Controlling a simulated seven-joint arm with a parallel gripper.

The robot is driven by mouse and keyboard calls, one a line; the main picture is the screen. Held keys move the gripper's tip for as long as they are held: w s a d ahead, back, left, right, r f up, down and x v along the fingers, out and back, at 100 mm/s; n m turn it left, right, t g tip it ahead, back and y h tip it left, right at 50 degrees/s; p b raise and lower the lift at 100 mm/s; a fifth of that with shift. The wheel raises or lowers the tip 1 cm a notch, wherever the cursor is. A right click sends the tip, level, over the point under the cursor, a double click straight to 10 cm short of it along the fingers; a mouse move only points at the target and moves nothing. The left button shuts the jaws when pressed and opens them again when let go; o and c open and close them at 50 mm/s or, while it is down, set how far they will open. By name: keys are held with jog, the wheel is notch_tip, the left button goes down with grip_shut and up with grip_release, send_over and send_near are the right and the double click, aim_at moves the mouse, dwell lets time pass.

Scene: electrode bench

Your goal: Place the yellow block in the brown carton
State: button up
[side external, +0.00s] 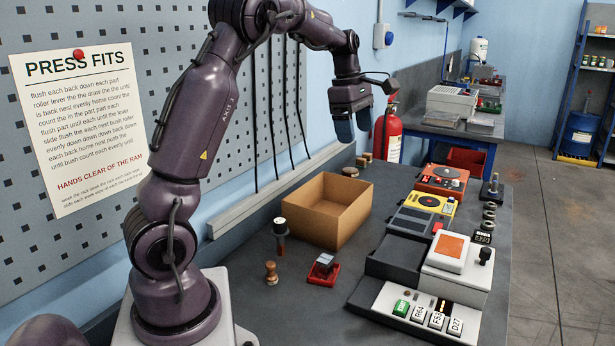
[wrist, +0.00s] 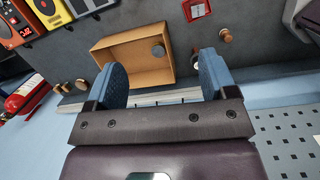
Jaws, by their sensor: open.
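The brown carton (side external: 311,226) stands open-topped on the dark bench, left of the instruments. It also shows in the wrist view (wrist: 104,58), between and beyond my fingers. I cannot make out a plain yellow block in either view; the yellow thing I see is a flat meter with a dial (side external: 425,204), also at the top left of the wrist view (wrist: 47,12). My gripper (side external: 354,130) is open and empty, high above the bench, up and right of the carton in the side view.
An orange meter (side external: 441,180), a dark box and a keyed panel (side external: 423,318) fill the right side. Bench between carton and panel is partly free.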

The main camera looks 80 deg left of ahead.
jog(key=s+d+r+m+t, duration=0.1)
jog(key=s+d+r+m, duration=0.1)
jog(key=s+d+m, duration=0.4)
jog(key=s+d+r+m+t, duration=0.1)
jog(key=s+d+r+m, duration=0.15)
jog(key=d+m, duration=0.65)
jog(key=s+d+f+m+t+y, duration=0.1)
jog(key=s+d+f+m, duration=0.2)
jog(key=s+d+m, duration=0.5)
jog(key=d+m, duration=0.2)
jog(key=shift+s+d+m+t, duration=0.15)
jog(key=shift+s+m+t, duration=0.2)
jog(key=shift+m+t, duration=0.05)
